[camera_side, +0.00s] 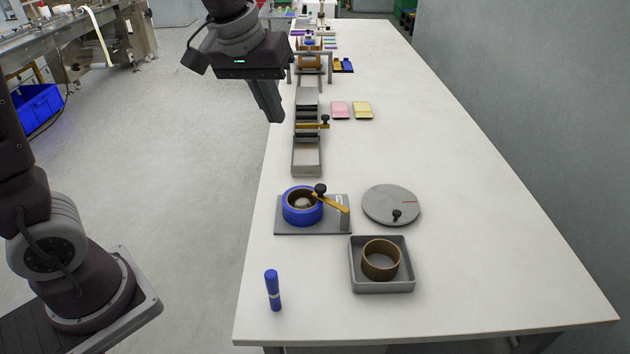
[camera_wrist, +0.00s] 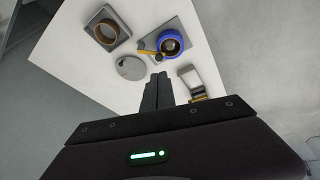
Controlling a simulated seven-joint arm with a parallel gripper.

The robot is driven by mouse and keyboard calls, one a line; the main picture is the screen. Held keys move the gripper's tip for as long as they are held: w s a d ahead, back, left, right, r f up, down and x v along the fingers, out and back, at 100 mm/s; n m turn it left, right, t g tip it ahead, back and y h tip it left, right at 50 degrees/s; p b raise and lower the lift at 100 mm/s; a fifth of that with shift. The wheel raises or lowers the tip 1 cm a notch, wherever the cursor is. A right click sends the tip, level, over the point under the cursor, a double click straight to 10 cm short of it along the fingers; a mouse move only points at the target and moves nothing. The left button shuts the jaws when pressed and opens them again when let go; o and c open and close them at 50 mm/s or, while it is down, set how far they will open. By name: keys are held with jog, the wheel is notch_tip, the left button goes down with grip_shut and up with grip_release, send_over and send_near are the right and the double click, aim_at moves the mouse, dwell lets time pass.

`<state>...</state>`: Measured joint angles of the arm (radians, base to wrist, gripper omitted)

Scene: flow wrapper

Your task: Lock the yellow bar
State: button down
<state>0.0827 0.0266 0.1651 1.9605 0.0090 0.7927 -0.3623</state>
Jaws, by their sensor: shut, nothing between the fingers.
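A yellow bar (camera_side: 334,204) with a black knob reaches from the blue roll (camera_side: 287,208) out to the right, on a grey plate (camera_side: 285,230). It also shows in the wrist view (camera_wrist: 147,52), beside the blue roll (camera_wrist: 181,43). A second yellow bar (camera_side: 311,126) with a black knob lies across the long grey channel (camera_side: 306,168); part of it shows in the wrist view (camera_wrist: 197,99). I cannot tell whether either is locked. My gripper (camera_side: 274,114) is shut and empty, raised left of the channel. Its fingers (camera_wrist: 158,80) touch nothing.
A grey disc (camera_side: 385,202) with a black knob lies right of the plate. A grey tray (camera_side: 353,270) holds a brown ring (camera_side: 381,272). Pink (camera_side: 340,109) and yellow (camera_side: 362,109) pads lie right of the channel. The table's right side is clear.

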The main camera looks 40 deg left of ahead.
jog(key=w+a+f+n, duration=0.1)
jog(key=w+f, duration=0.4)
jog(key=w, duration=0.2)
jog(key=n+g+y, duration=0.1)
jog(key=n+y, duration=0.1)
send_over(315, 194)
jog(key=w, duration=0.2)
notch_tip(315, 194, down, 9)
jog(key=f, duration=1)
jog(key=shift+w+a, duration=0.25)
jog(key=shift+s+d, duration=0.25)
jog(key=shift+s, duration=0.05)
jog(key=s+n+g, duration=0.1)
jog(key=n, duration=0.1)
jog(key=shift+s+n, duration=0.3)
jog(key=shift+s, duration=0.1)
